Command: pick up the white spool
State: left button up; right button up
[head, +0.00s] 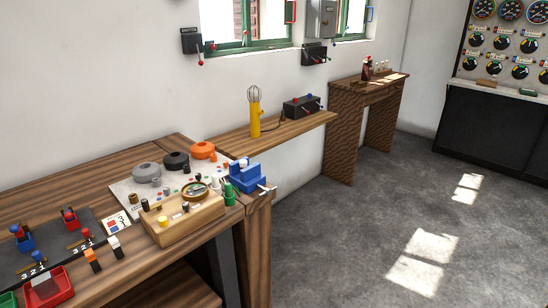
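Neither of my grippers is in view. A small white upright piece (214,183), which looks like the white spool, stands on the workbench (130,272) between a wooden block (185,219) and a blue vise (247,178). It is partly hidden and too small to make out fully. A green cylinder (229,194) stands just right of it.
Grey (146,172), black (176,161) and orange (203,150) round pieces stand on a pale board behind. A red tray (48,288) is at front left. A yellow lamp (255,112) stands on the wall shelf (285,133). The floor (380,230) on the right is clear.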

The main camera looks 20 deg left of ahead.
aim_at(243, 163)
jog(key=i+u, duration=0.1)
jog(key=u, duration=0.3)
jog(key=i+l+u, duration=0.1)
jog(key=u, duration=0.3)
jog(key=i+u, duration=0.1)
jog(key=u, duration=0.35)
jog(key=i+l+u, duration=0.1)
jog(key=u, duration=0.3)
jog(key=l+u, duration=0.25)
jog(key=u, duration=0.15)
jog(key=i+l+u, duration=0.2)
jog(key=l+u, duration=0.25)
jog(key=l, duration=0.8)
jog(key=l+u, duration=0.5)
jog(key=l, duration=0.7)
